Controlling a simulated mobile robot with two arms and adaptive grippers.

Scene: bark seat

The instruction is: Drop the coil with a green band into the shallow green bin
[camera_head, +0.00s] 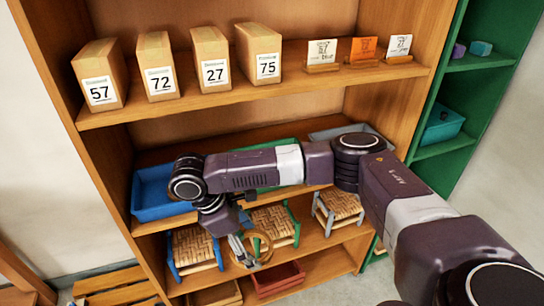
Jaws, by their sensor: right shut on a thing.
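My right gripper (243,250) points down in front of the lower shelf and is shut on a tan coil (267,250), a ring hanging at its fingertips. A green band on it is hard to make out against the green stool legs behind. The coil is below and in front of this bin. My left gripper is not in view.
A blue bin (152,196) stands left on the middle shelf, and a grey bin (340,131) right. Small woven stools (194,246) fill the shelf below, with a red bin (279,281) under them. Numbered packages (158,68) and cards stand above. A teal bin (443,124) is in the green side shelf.

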